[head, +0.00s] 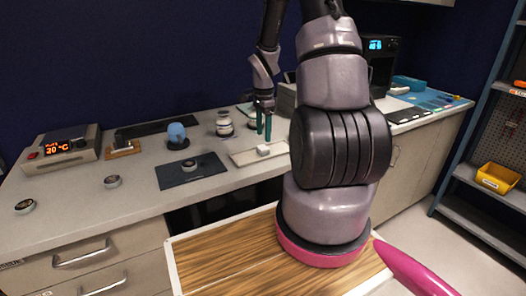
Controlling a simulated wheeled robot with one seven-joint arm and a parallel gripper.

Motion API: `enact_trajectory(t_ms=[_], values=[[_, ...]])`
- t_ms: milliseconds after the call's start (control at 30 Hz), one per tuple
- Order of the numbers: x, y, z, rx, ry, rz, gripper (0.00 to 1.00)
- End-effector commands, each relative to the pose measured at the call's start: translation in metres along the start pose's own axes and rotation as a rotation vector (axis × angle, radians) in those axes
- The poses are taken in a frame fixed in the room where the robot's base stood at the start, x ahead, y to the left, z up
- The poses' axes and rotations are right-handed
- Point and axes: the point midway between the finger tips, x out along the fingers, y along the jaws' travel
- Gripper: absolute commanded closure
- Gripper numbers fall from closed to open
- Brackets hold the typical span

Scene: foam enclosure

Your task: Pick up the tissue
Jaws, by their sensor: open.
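A small white object (264,150), which looks like the tissue, lies on a pale flat tray (243,157) on the counter. It is too small to tell its exact shape. My gripper (264,130) hangs pointing down above it, with two green fingers apart. Nothing shows between the fingers. The fingertips look a little above or behind the white object; the exact gap cannot be told. My arm hides the counter just right of the tray.
A dark mat (192,171) lies left of the tray, with a blue round object (177,134) behind it. A white jar (224,123) stands behind the tray. A heater with a red display (62,147) is at far left.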

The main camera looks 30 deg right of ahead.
Motion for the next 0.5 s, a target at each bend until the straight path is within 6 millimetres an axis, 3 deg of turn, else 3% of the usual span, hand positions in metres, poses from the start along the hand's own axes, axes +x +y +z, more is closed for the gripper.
enact_trajectory(t_ms=[500], values=[[0.055,0.000,0.002,0.000,0.000,0.000,0.38]])
